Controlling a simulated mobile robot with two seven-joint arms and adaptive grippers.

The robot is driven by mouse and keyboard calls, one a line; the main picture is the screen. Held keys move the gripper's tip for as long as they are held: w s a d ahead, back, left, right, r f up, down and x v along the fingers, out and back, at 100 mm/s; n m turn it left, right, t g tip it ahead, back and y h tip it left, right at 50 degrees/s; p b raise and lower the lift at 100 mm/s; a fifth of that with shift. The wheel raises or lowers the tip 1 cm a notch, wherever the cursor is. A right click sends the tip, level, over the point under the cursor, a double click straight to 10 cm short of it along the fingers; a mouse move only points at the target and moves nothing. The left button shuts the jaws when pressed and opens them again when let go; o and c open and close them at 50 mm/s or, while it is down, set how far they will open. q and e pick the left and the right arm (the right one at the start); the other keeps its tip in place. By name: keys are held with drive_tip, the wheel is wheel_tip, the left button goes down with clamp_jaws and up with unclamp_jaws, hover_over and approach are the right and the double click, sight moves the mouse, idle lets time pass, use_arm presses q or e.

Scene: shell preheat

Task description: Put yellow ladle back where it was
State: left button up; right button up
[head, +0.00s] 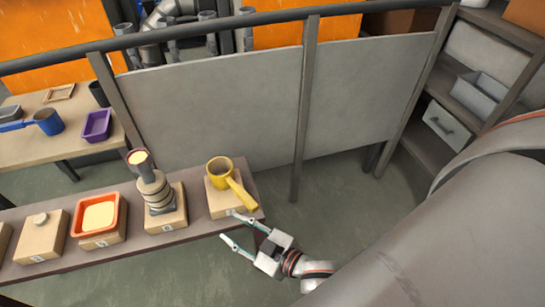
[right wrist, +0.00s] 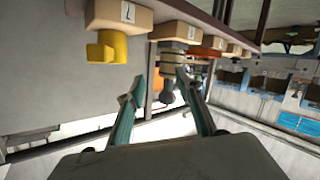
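The yellow ladle (head: 219,168) stands on a wooden block (head: 217,206) at the right end of the long shelf, its handle pointing toward the lower right. It also shows in the right wrist view (right wrist: 108,47), at the upper left, beside its block. My right gripper (head: 230,226) is open and empty, just in front of the shelf's right end and apart from the ladle. In the right wrist view its two spread fingers (right wrist: 153,87) have nothing between them. My left gripper is in neither view.
A railing with grey panels (head: 215,110) stands behind. A table (head: 63,148) with a purple tray (head: 97,125) is at the left.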

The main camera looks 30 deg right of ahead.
drive_tip(key=s+d+f+m+g+h, duration=0.3)
drive_tip(key=s+d+f, duration=0.5)
drive_tip(key=s+f, duration=0.15)
drive_tip(key=shift+s+a+r+p, duration=0.1)
drive_tip(key=shift+a+r+p, duration=0.15)
drive_tip(key=shift+r+p, duration=0.55)
drive_tip(key=shift+s+a+r+p, duration=0.15)
drive_tip(key=shift+a+r+p, duration=0.1)
drive_tip(key=shift+r+p, duration=0.55)
drive_tip(key=shift+s+a+r+p, duration=0.1)
drive_tip(key=shift+a+r+p, duration=0.15)
drive_tip(key=shift+r+p, duration=0.55)
drive_tip(key=shift+f, duration=0.25)
